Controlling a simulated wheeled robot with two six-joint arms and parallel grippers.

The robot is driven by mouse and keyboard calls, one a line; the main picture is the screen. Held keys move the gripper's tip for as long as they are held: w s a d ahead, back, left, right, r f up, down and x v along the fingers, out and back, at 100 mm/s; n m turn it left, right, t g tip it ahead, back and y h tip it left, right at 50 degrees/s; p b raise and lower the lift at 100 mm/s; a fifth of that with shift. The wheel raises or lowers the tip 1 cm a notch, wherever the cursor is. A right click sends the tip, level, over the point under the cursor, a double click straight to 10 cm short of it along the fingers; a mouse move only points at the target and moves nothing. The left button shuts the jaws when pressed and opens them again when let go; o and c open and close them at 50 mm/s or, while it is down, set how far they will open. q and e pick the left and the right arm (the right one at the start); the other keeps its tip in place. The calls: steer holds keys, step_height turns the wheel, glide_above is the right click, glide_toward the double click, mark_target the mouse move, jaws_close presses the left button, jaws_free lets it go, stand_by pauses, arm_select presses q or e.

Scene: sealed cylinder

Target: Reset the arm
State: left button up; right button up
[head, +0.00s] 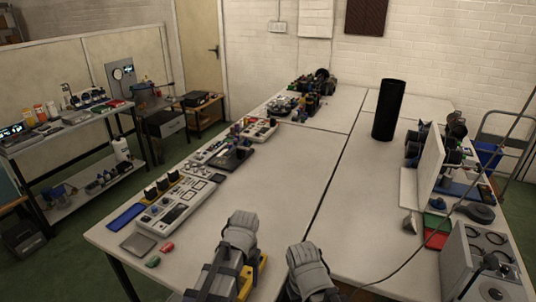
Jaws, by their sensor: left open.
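A tall black cylinder (388,110) stands upright on the far right part of the white table. My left gripper (242,228) is at the bottom centre, over the near part of the table, with its grey padded end pointing away from me. It is open, and I see nothing held in it. My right gripper (307,262) is beside it to the right, lower in the picture. Its fingers are not clear, so its opening cannot be told. Both grippers are well short of the cylinder and apart from it.
The white table (290,170) is bare in the middle. Control panels (180,203) line its left edge. A white upright board (431,165), red and green trays (437,239) and a grey box unit (480,265) crowd the right. A thin cable crosses the near right.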

arm_select(q)
steer(key=s+d+m, duration=0.1)
steer(key=s+d, duration=0.4)
steer(key=s, duration=0.4)
steer(key=shift+s+d+y, duration=0.25)
steer(key=shift+d+y, duration=0.1)
steer(key=shift+y, duration=0.05)
